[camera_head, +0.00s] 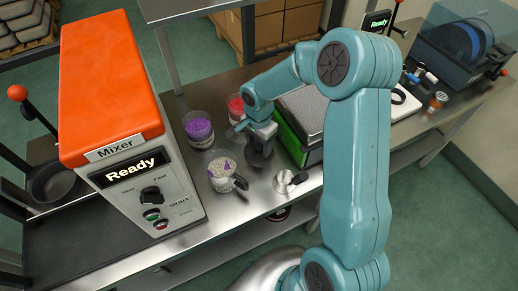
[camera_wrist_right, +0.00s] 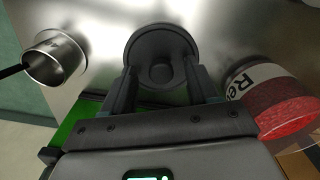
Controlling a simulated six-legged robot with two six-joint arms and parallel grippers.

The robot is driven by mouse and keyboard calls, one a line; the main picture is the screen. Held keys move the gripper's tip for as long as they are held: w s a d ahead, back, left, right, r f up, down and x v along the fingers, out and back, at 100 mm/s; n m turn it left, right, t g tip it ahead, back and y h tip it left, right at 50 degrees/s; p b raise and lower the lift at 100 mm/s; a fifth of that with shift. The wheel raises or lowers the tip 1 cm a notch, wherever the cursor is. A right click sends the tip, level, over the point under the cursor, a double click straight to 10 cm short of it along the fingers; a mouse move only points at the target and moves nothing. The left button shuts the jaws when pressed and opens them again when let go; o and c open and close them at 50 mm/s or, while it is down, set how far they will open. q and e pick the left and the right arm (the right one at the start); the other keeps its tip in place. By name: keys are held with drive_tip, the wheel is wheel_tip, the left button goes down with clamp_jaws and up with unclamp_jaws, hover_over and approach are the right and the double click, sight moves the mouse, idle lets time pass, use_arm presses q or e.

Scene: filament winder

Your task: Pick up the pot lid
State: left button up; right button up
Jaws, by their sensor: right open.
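The pot lid (camera_head: 259,159) is a dark, round disc on the steel bench, partly hidden under my right gripper (camera_head: 262,139). In the right wrist view the lid (camera_wrist_right: 162,38) shows its raised round knob in the middle. The right gripper (camera_wrist_right: 161,77) is open, with one finger on each side of the knob. I cannot tell whether the fingers touch it. My left gripper is not in view.
A red-filled container (camera_head: 236,108), a purple-filled container (camera_head: 198,130) and a jug of pale pellets (camera_head: 222,175) stand left of the lid. A metal cup (camera_head: 287,182) and a green-sided scale (camera_head: 291,139) are right of it. The orange-topped mixer (camera_head: 110,85) stands further left.

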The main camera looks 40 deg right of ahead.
drive_tip(key=shift+w, duration=0.1)
clamp_jaws()
